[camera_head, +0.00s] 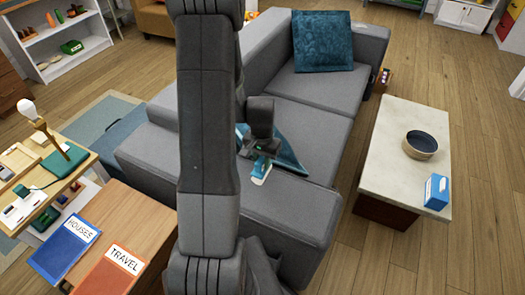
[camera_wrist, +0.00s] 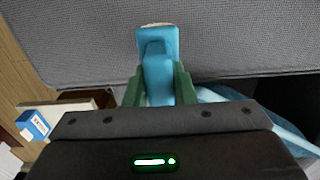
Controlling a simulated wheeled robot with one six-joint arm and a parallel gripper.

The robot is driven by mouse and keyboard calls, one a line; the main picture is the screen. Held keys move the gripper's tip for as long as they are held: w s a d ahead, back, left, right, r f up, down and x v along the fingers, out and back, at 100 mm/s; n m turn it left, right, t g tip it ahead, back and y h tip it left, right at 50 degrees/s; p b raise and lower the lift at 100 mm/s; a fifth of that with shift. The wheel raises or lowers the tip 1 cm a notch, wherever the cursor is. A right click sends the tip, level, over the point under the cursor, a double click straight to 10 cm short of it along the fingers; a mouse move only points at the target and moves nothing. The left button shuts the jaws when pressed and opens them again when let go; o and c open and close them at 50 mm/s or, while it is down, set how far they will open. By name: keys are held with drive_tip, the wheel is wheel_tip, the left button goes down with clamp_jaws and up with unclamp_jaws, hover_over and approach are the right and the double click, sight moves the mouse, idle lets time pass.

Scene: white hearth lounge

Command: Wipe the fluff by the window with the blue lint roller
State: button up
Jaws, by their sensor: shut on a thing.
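My gripper (camera_head: 263,152) is over the grey sofa (camera_head: 300,205), near the front seat. It is shut on the blue lint roller (camera_head: 260,172). In the wrist view the roller (camera_wrist: 157,78) sits between two green fingers, its head pointing away over grey fabric. A thin pale edge shows at the head's far end. I cannot tell whether the roller touches the sofa. I cannot make out any fluff or a window in either view.
A blue cushion (camera_head: 288,152) lies beside my gripper on the sofa, partly hidden. A teal cushion (camera_head: 322,42) leans at the far end. The pale coffee table (camera_head: 400,140) at right bears a dark bowl (camera_head: 421,145) and a blue box (camera_head: 436,191). A wooden table (camera_head: 130,215) holds two folders at left.

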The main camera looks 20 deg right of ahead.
drive_tip(key=shift+r+p, duration=0.8)
drive_tip(key=shift+r, duration=0.75)
